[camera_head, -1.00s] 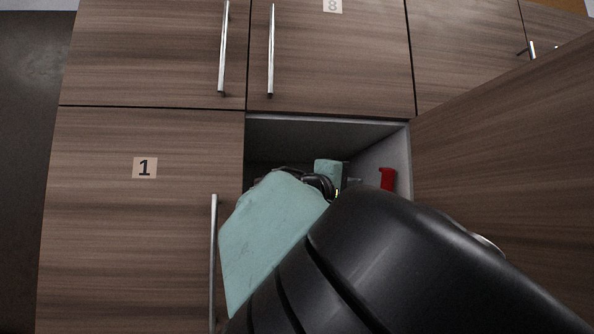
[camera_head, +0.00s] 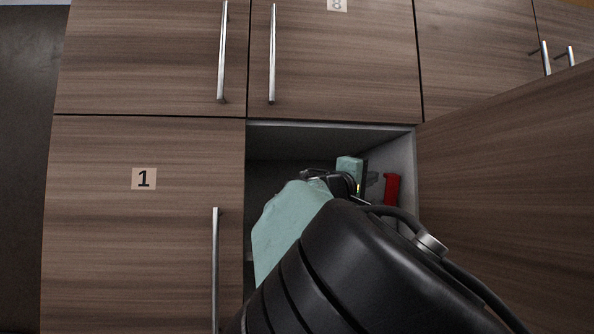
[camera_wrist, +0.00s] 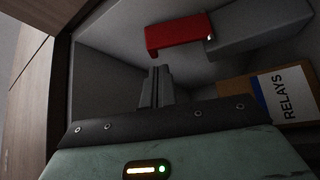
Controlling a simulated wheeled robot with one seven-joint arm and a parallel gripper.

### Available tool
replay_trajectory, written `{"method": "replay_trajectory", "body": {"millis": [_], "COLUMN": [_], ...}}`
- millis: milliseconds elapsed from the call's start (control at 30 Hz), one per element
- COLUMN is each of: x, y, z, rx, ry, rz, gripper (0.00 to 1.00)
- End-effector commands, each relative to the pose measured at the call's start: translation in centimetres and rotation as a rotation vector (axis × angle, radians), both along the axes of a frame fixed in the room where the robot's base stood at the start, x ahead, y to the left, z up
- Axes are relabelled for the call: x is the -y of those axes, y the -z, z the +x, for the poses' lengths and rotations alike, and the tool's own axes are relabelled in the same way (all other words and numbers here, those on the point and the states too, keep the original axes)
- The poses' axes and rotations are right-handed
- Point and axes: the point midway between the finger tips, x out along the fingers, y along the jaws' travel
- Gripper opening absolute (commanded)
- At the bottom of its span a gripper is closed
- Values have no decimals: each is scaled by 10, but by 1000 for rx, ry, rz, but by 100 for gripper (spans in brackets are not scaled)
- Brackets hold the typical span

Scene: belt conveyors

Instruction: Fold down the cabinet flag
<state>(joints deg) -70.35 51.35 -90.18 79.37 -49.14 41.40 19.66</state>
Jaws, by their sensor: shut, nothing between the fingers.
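The red flag (camera_wrist: 178,32) sits on a grey mount on the inner side wall of the open cabinet. It also shows as a small red piece (camera_head: 391,189) on the right inner wall in the head view. My gripper (camera_wrist: 156,72) is inside the cabinet, with its fingers together and empty. In the wrist view the fingertips are just below the flag's left end, and a small gap seems to show between them. In the head view my arm hides much of the cabinet's inside, and the fingertips are hard to make out.
A box labelled RELAYS (camera_wrist: 288,92) lies inside the cabinet near the flag. The open cabinet door (camera_head: 510,200) stands at the right. Door 1 (camera_head: 100,230) is closed at the left, with closed doors above. The grey cabinet walls (camera_head: 330,135) closely surround my gripper.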

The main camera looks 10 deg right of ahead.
Motion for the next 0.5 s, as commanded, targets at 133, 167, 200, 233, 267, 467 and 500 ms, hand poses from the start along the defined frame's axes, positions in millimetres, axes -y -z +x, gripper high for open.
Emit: {"method": "replay_trajectory", "body": {"millis": [133, 167, 200, 233, 267, 467, 500], "x": [14, 15, 17, 18, 18, 19, 19], "y": [-6, -6, -6, -6, -6, -4, -4], "z": [10, 11, 13, 14, 14, 15, 15], "rx": [-1, -1, 0, 0, 0, 0, 0], "ry": [2, 2, 0, 0, 0, -1, -1], "rz": [-2, -2, -1, -1, 0, 0, 0], "gripper": [0, 0, 0, 0, 0, 0, 0]}}
